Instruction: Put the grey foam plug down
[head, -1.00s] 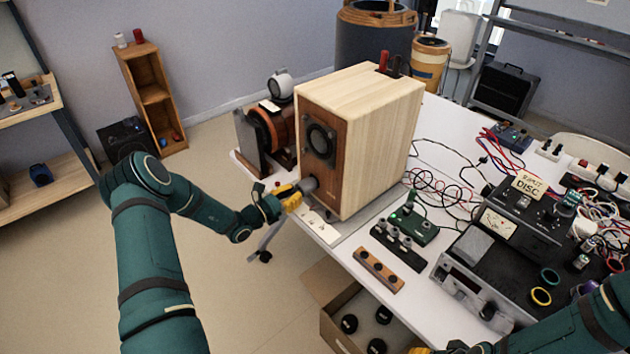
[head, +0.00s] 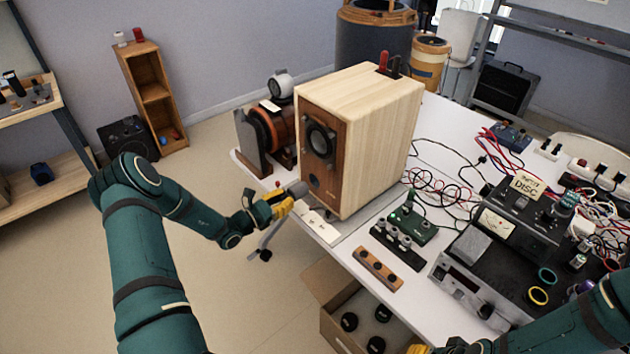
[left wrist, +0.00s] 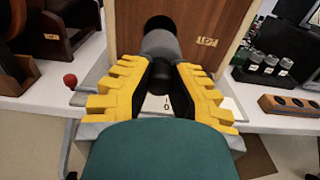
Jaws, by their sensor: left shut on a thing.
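My left gripper (head: 284,202) is shut on the grey foam plug (head: 298,188), just in front of the wooden speaker cabinet (head: 382,135). In the left wrist view the plug (left wrist: 160,44) stands out beyond the yellow and black fingers (left wrist: 158,78). The dark round port (head: 314,181) low in the cabinet's brown front is uncovered in the head view; the plug is to its left, apart from it. In the left wrist view the port (left wrist: 160,23) shows behind the plug. Only a yellow bit of my right gripper (head: 418,349) shows at the bottom edge.
A white card (head: 318,224) lies on the white table near its front edge, before the cabinet. A wooden strip (head: 378,270) and a green box (head: 412,226) are to the right. An open carton (head: 342,318) with black round pieces stands below the edge.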

